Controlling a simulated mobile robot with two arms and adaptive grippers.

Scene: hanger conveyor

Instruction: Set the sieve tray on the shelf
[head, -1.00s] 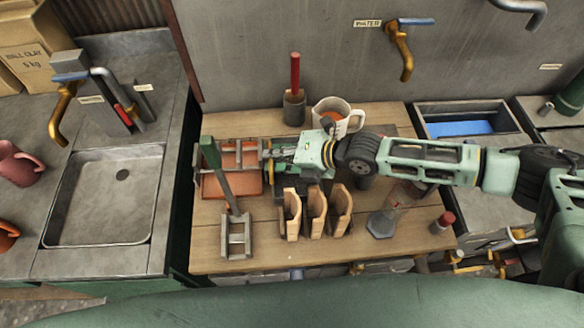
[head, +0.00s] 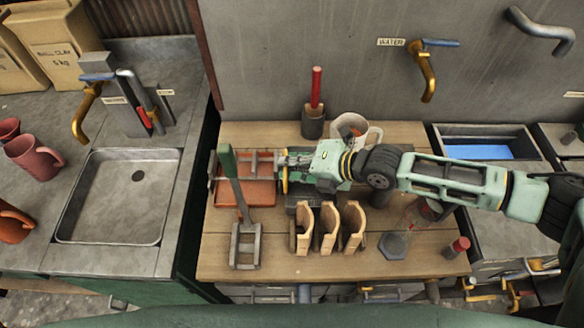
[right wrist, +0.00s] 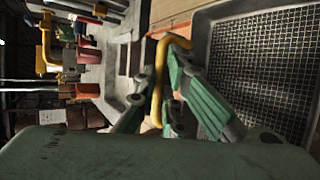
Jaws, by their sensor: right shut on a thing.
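The sieve tray (right wrist: 265,75) shows in the right wrist view as a grey frame around wire mesh, close by on the right side. A yellow handle (right wrist: 158,85) beside it lies between the fingers of my right gripper (right wrist: 160,98), which is shut on it. In the head view my right gripper (head: 287,163) is over the bench, next to a reddish tray (head: 245,193) with grey bars above it. The gripper hides part of what is under it. My left gripper is not in view.
The wooden bench (head: 300,265) also holds a green-handled tool (head: 235,190), several wooden pieces (head: 328,228), a white mug (head: 354,128) and a dark pot with a red stick (head: 314,120). A sink (head: 118,198) is left. The bench's front strip is clear.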

